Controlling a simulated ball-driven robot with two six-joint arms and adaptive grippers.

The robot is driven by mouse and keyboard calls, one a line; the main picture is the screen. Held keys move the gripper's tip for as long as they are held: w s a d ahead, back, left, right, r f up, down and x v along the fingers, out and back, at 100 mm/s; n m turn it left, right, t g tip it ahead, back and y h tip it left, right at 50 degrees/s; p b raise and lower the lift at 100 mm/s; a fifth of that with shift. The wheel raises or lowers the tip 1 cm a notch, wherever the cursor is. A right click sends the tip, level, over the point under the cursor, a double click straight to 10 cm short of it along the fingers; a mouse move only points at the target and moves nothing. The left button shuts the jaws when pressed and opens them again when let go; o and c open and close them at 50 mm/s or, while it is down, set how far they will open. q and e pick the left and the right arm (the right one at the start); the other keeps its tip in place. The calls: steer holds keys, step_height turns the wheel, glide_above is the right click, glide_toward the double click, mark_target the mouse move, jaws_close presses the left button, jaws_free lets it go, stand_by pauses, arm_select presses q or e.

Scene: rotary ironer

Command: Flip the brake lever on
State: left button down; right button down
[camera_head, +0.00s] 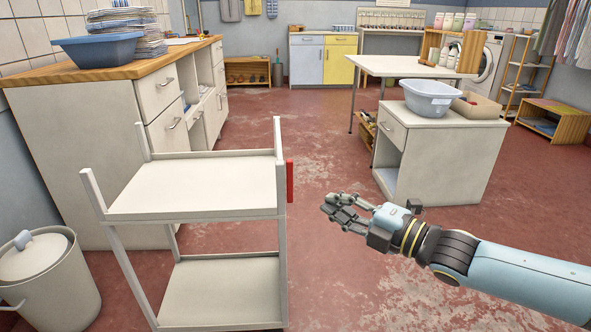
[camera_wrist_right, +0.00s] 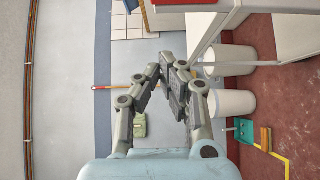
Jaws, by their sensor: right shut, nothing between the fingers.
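A white two-shelf cart (camera_head: 198,185) stands in front of me. A red upright lever (camera_head: 290,181) is on its right side, at the level of the top shelf, and looks like the brake lever. My right gripper (camera_head: 326,207) is to the right of the lever and a little lower in the picture, apart from it. Its fingers are shut with nothing between them. In the right wrist view the gripper (camera_wrist_right: 166,70) points towards the wall side, with part of the cart's white frame (camera_wrist_right: 213,30) at upper right. My left gripper is out of view.
A white cabinet (camera_head: 443,155) with a basin (camera_head: 428,97) stands beyond my right arm. A long wood-topped counter (camera_head: 120,70) runs behind the cart on the left. A lidded bin (camera_head: 45,275) is at the lower left. Red floor (camera_head: 320,130) is clear between cart and cabinet.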

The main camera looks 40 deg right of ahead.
mark_target(290, 182)
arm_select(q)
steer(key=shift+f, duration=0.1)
